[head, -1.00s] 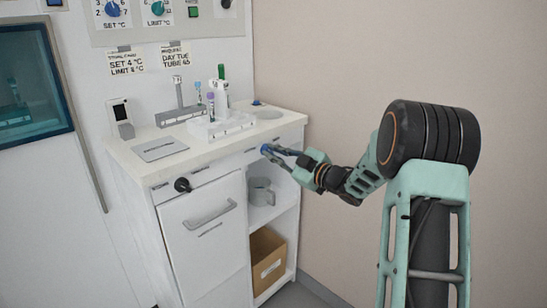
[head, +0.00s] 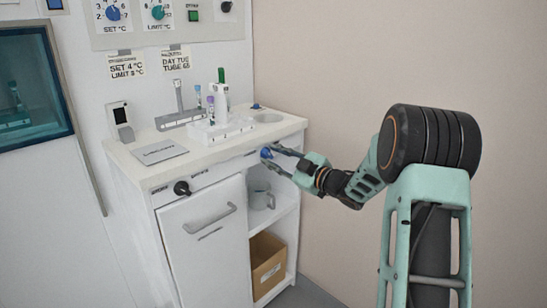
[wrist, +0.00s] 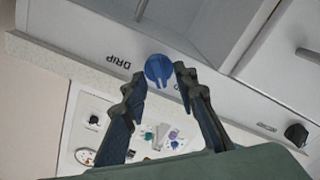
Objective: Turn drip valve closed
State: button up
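The drip valve is a round blue knob (wrist: 158,69) on the white cabinet front, beside the printed word DRIP in the wrist view. Its raised grip points toward the bottom of that picture. The knob also shows in the head view (head: 266,153), under the counter edge at the cabinet's right end. My gripper (wrist: 159,77) is open, its dark fingertips on either side of the knob in the wrist view. I cannot tell whether either finger touches it. In the head view my gripper (head: 277,158) reaches it from the right.
A grey mug (head: 268,200) with a bluish patch near it stands on the open shelf below. A cardboard box (head: 268,262) is lower. A black knob (head: 182,188) sits left on the cabinet front. A white tube rack (head: 222,130) stands on the counter (head: 125,155).

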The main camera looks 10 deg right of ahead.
jog(key=v, duration=1.2)
